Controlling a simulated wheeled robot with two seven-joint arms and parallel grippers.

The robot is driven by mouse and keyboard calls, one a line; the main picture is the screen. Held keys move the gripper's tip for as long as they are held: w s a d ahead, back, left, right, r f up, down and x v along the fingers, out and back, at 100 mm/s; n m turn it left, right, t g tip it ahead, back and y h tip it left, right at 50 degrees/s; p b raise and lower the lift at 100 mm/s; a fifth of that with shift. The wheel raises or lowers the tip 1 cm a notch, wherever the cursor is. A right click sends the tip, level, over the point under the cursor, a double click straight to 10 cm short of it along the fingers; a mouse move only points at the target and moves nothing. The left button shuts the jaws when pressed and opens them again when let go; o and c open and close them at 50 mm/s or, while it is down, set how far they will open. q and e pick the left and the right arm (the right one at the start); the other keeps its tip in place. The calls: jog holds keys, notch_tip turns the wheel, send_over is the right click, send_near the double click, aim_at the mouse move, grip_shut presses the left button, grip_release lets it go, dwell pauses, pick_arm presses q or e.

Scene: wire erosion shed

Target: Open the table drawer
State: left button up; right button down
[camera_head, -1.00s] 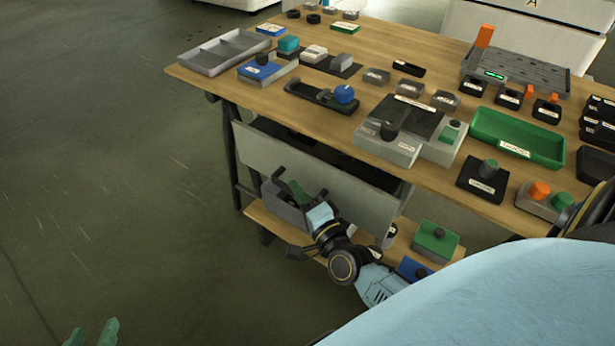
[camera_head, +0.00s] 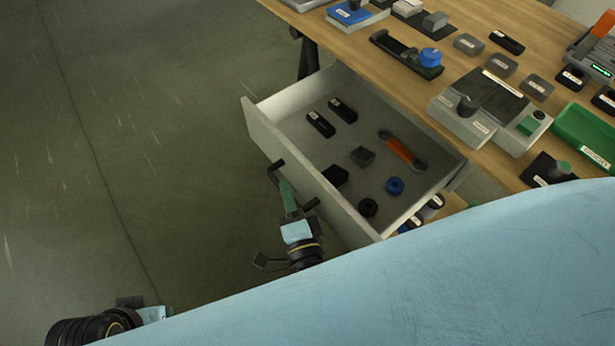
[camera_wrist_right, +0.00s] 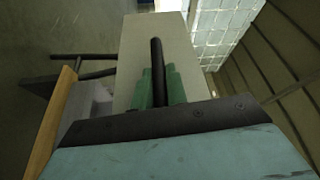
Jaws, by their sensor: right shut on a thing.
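The table drawer (camera_head: 310,183) stands well out from under the table, its grey inside showing in the head view. Its pale front panel also shows in the right wrist view (camera_wrist_right: 135,45). A dark bar handle (camera_head: 274,168) runs along the outside of the front. My right gripper (camera_head: 287,192) is shut on this handle; in the wrist view the handle bar (camera_wrist_right: 157,65) passes between the green fingers. Of my left arm, only dark and pale blue links show at the bottom left of the head view; its fingers are not seen.
The drawer holds black blocks (camera_head: 320,124), an orange-and-grey piece (camera_head: 401,151), a blue ring (camera_head: 395,186) and a black ring (camera_head: 368,207). The wooden tabletop (camera_head: 375,22) above carries many parts, including a green tray (camera_head: 588,130). The floor at left is clear.

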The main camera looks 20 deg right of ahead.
jog(key=shift+s+a, duration=0.2)
jog(key=shift+a, duration=0.35)
jog(key=shift+s+a, duration=0.15)
jog(key=shift+a, duration=0.4)
jog(key=c, duration=1.4)
grip_release()
